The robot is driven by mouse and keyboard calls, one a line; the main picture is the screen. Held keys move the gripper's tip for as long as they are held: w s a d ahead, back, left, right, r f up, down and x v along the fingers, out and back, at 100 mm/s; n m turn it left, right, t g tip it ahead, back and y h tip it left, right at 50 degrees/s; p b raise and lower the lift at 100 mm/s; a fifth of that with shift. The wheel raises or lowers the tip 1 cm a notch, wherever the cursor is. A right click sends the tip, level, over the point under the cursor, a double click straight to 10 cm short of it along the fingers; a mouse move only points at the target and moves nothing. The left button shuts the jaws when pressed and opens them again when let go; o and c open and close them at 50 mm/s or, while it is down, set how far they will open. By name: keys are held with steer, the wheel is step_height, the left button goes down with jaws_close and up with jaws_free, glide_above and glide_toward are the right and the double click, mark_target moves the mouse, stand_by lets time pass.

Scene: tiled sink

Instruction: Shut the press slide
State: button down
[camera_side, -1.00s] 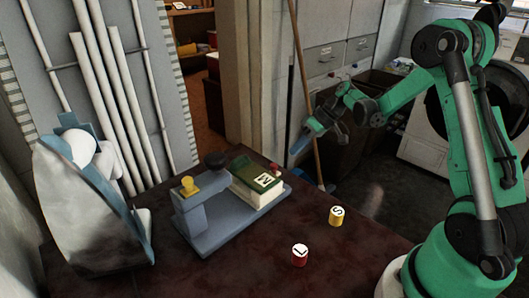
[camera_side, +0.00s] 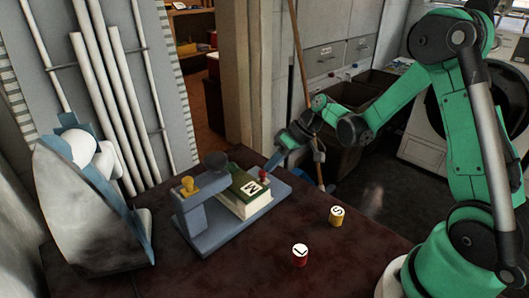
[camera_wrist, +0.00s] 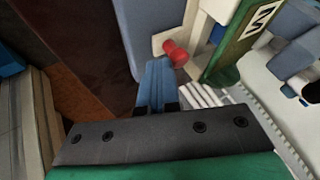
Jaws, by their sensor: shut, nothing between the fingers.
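The blue-grey press (camera_side: 215,236) stands on the dark red table. A red knob (camera_side: 262,173) sits at the slide's outer end. The slide's green part (camera_wrist: 236,48) and the red knob (camera_wrist: 175,52) also show in the wrist view. My gripper (camera_side: 270,168) is shut and empty, its blue fingertips (camera_wrist: 158,64) right beside the knob at the slide's outer end; I cannot tell whether they touch.
A yellow cylinder marked S (camera_side: 336,216) and a red cylinder marked L (camera_side: 300,255) stand on the table (camera_side: 235,272) to the right of the press. A large blue-and-white object (camera_side: 95,215) stands at the left. The front middle of the table is clear.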

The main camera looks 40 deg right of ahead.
steer(key=a, duration=0.5)
steer(key=shift+a, duration=0.3)
steer(key=d, duration=0.4)
steer(key=shift+s+d+r, duration=0.15)
steer(key=shift+d+r, duration=0.1)
steer(key=shift+d, duration=0.15)
steer(key=v, duration=0.9)
steer(key=s+a+r+m+t+h, duration=0.1)
steer(key=s+a+r+t+h, duration=0.1)
steer(key=s+a+h, duration=0.3)
steer(key=s+a, duration=0.2)
steer(key=a, duration=0.1)
steer(key=shift+a+r+t+h, duration=0.2)
steer(key=shift+a+t+h, duration=0.1)
steer(key=shift+h, duration=0.1)
